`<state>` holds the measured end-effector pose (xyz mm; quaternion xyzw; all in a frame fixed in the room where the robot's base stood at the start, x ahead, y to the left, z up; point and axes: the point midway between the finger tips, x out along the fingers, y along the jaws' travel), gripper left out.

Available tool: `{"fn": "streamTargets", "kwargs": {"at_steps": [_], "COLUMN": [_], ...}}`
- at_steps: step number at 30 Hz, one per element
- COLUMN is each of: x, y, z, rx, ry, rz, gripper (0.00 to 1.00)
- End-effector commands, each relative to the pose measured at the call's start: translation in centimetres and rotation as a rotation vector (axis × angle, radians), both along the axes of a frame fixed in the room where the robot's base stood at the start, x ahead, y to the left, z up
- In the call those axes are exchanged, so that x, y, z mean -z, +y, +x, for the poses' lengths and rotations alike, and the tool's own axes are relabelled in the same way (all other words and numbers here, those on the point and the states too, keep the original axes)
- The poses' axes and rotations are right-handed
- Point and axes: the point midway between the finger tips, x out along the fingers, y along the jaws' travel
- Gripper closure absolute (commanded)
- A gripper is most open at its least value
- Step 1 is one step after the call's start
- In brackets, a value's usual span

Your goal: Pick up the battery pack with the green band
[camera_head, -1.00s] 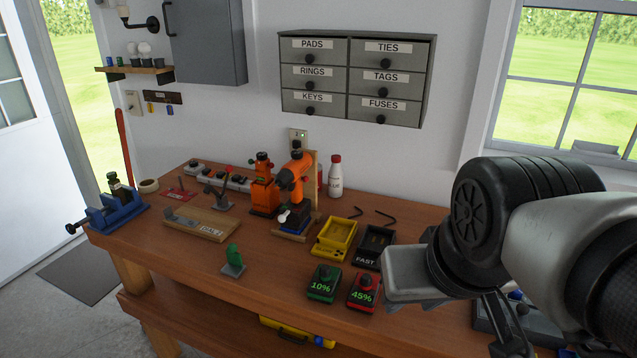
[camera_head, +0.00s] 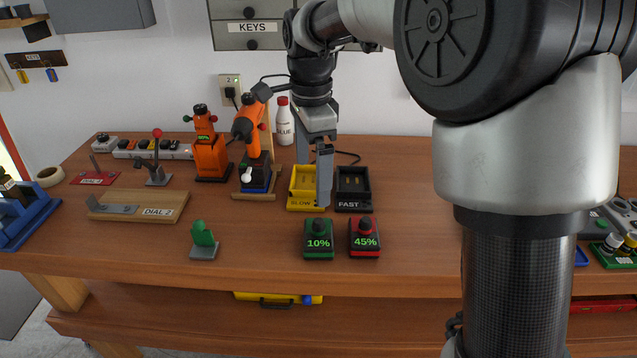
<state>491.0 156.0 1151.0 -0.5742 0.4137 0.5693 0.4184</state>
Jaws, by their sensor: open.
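The battery pack with the green band (camera_head: 318,243) stands on the workbench and its display reads 10%. A similar pack with a red band (camera_head: 364,240) stands just to its right and reads 45%. My gripper (camera_head: 313,184) points downward, open and empty. In the picture its fingers overlap the yellow SLOW charger (camera_head: 295,205), behind the green-banded pack and apart from it. Their exact height above the bench is hard to tell.
A black FAST charger (camera_head: 354,204) stands beside the yellow one. A green piece on a grey base (camera_head: 204,242) stands to the left. An orange drill (camera_head: 247,130) and white bottle (camera_head: 284,124) are behind. Bench between the green piece and green-banded pack is clear.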

Motion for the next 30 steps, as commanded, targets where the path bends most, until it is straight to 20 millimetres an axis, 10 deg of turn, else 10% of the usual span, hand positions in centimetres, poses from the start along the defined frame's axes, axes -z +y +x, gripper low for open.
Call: {"fn": "streamTargets", "kwargs": {"at_steps": [18, 30], "x": [11.4, 15.0], "y": [0.4, -0.8], "z": [0.4, 0.8], "rx": [0.036, 0.038], "ry": [0.015, 0.013], "rz": [-0.003, -0.004], "gripper": [0.00, 0.00]}}
